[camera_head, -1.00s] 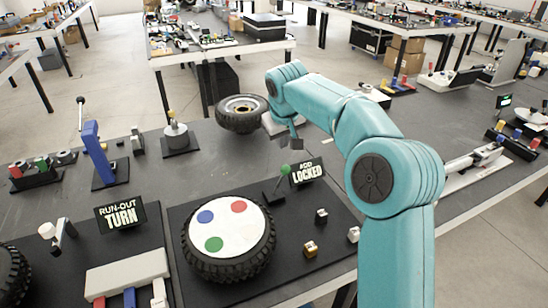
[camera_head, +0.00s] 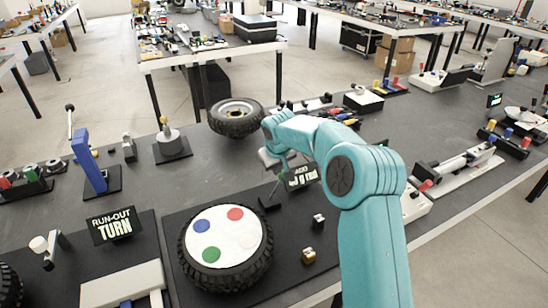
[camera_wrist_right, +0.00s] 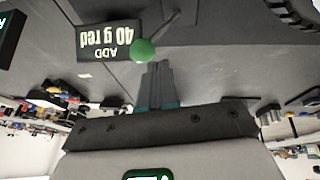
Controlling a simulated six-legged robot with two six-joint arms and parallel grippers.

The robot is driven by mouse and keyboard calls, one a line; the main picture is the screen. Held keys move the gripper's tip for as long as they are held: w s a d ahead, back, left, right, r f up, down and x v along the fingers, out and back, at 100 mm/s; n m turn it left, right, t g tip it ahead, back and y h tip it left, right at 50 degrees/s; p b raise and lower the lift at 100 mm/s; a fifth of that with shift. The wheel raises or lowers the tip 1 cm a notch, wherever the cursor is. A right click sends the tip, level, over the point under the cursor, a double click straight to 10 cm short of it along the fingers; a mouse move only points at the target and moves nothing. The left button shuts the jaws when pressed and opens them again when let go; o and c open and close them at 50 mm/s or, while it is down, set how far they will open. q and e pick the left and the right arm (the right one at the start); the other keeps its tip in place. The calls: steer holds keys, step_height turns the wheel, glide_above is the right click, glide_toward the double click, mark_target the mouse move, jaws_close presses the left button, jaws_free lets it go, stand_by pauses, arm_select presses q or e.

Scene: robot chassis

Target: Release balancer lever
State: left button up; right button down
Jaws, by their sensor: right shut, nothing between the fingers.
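The balancer lever has a green ball knob (camera_wrist_right: 143,50) on a thin dark rod, seen close up in the right wrist view. In the head view its base (camera_head: 270,201) stands behind the tire, and the knob is mostly hidden by my gripper. My right gripper (camera_wrist_right: 158,82) is shut and empty, its fingertips right by the knob; I cannot tell whether they touch. It also shows in the head view (camera_head: 283,168). The balancer display (camera_wrist_right: 110,42) reads "ADD 40 g red", upside down in the wrist view. My left gripper is out of view.
The tire (camera_head: 184,250) with a white disc of coloured dots lies in front of the lever. Small weights (camera_head: 308,256) sit to its right. A "RUN-OUT TURN" sign (camera_head: 115,226) stands left, and a loose wheel (camera_head: 237,117) lies behind.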

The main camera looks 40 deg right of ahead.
steer(key=shift+d+f, duration=0.3)
steer(key=shift+f, duration=0.2)
steer(key=shift+w, duration=0.1)
steer(key=shift+s+d+f, duration=0.2)
steer(key=shift+s+d, duration=0.05)
steer(key=shift+d, duration=0.35)
steer(key=shift+s+d+f, duration=0.15)
steer(key=shift+s+d, duration=0.05)
steer(key=shift+d, duration=0.35)
steer(key=shift+w, duration=0.1)
steer(key=shift+a, duration=0.15)
